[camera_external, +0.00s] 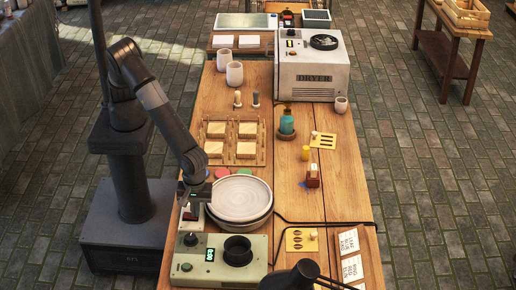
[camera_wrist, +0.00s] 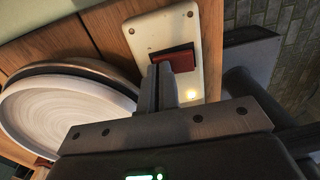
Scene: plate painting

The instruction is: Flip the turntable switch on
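The switch is a dark red rocker (camera_wrist: 173,60) on a cream plate (camera_wrist: 152,28) with screws at its corners. A small warm light (camera_wrist: 192,95) glows on that plate. The turntable carries a pale round plate (camera_wrist: 60,115), which is left of the switch in the wrist view and also shows in the external view (camera_external: 241,197). My gripper (camera_wrist: 165,72) has its fingers together, with nothing seen between them. The fingertips are at the near edge of the rocker and cover part of it; I cannot tell if they touch. In the external view my gripper (camera_external: 193,212) mostly hides the switch.
A green-grey machine (camera_external: 205,262) with a dark round cup stands just in front of the turntable. A dark lamp-like object (camera_external: 292,278) and a black cable lie near the front. Wooden tile rack (camera_external: 235,165) and dryer (camera_external: 312,75) stand farther back.

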